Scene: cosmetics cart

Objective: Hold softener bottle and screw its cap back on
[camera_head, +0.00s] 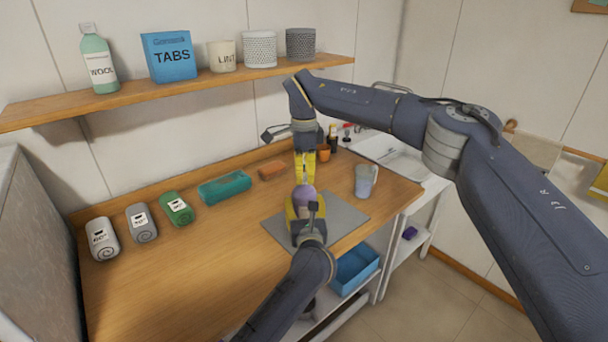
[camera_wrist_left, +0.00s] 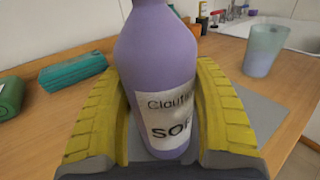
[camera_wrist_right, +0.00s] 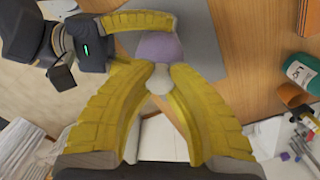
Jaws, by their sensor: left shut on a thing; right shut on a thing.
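The purple softener bottle (camera_wrist_left: 158,62) with a white label stands upright over the grey mat (camera_head: 345,212). My left gripper (camera_head: 305,203) is shut around the bottle's body, its yellow fingers on both sides of the label in the left wrist view. The bottle's top (camera_head: 305,190) shows between them in the head view. My right gripper (camera_wrist_right: 158,72) points down from above and is shut on a small whitish cap (camera_wrist_right: 158,82). The cap is right over the bottle's top in the right wrist view. I cannot tell whether it touches the neck, which is hidden there.
A teal packet (camera_head: 224,187), an orange block (camera_head: 272,170) and rolled towels (camera_head: 102,238) lie to the left on the wooden counter (camera_head: 170,285). A shelf (camera_head: 190,90) with containers hangs above.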

